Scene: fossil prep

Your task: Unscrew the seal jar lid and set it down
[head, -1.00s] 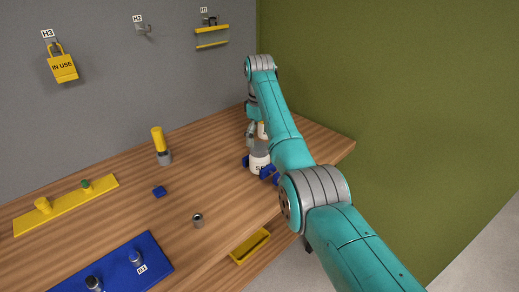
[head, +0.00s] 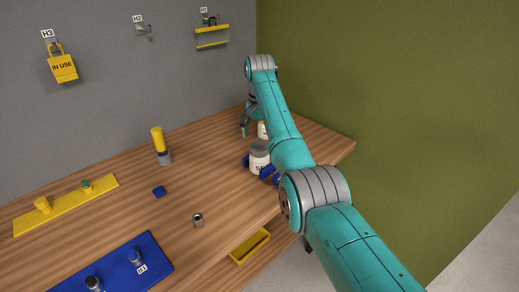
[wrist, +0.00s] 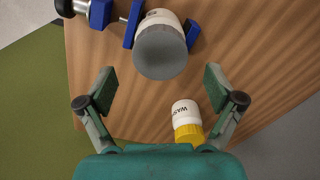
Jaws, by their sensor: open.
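The seal jar (head: 258,165) is white with a label reading "SE", partly hidden by my arm in the head view. It stands upright in a blue clamp (head: 246,161) on the bench. A grey lid (wrist: 160,54) is on top of the jar, seen from above in the wrist view. My gripper (wrist: 160,86) is open and empty, its two fingers spread wide. In the head view my gripper (head: 244,129) is behind the jar and above the bench, apart from the lid.
A white bottle with a yellow cap (wrist: 187,121), marked "WAS", is close to my gripper. A yellow-handled tool (head: 160,145), a small blue block (head: 159,191) and a metal cup (head: 198,220) are on the wooden bench (head: 205,165).

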